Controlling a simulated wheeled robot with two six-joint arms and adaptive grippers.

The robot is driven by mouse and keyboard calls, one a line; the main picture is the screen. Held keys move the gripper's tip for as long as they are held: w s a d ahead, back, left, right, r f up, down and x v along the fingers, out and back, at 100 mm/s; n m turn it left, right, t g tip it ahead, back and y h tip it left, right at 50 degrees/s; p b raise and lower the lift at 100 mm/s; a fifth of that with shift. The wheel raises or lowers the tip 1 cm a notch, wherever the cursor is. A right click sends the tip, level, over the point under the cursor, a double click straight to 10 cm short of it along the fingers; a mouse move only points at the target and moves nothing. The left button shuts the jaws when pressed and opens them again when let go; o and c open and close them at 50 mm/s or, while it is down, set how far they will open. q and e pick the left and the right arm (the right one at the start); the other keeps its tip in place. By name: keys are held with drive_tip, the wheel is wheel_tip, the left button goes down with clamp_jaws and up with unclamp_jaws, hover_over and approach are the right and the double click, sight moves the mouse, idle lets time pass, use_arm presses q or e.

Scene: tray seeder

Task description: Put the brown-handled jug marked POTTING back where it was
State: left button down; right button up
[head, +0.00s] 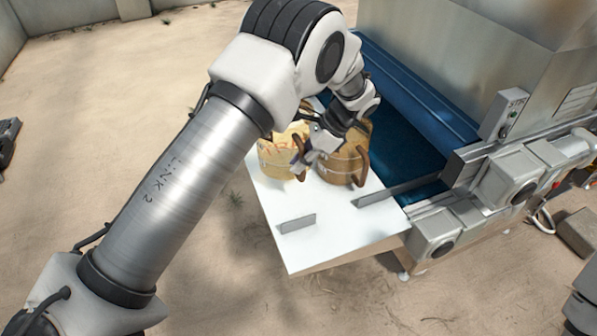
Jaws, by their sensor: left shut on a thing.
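A tan jug with brown handles (343,168) is at the far part of the white table (330,238), close to the machine. A paler yellowish jug (276,156) with reddish markings is just to its left. My left gripper (308,156) comes down from above between the two jugs and is shut at the near left side of the brown-handled jug. My wrist and fingers hide part of both jugs. I cannot read POTTING on either one, and cannot tell whether the held jug touches the table. My right gripper is not in view.
A metal machine with a blue belt (395,150) stands to the right, with grey boxes along its side. Two low metal strips (297,224) stand on the white table. The near part of the table is clear. Sandy ground surrounds it.

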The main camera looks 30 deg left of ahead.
use_arm(q)
drive_tip(key=s+f, duration=0.1)
drive_tip(key=s+d+f+p, duration=0.1)
drive_tip(key=f, duration=0.1)
drive_tip(key=shift+s+f, duration=0.2)
drive_tip(key=shift+f, duration=0.05)
drive_tip(key=f, duration=0.2)
drive_tip(key=f+p, duration=0.1)
drive_tip(key=f, duration=0.2)
drive_tip(key=shift+w+a, duration=0.2)
drive_tip(key=c, duration=1.5)
unclamp_jaws()
drive_tip(key=shift+f, duration=0.1)
drive_tip(key=o, duration=0.3)
drive_tip(key=shift+w, duration=0.15)
drive_tip(key=shift+o, duration=0.2)
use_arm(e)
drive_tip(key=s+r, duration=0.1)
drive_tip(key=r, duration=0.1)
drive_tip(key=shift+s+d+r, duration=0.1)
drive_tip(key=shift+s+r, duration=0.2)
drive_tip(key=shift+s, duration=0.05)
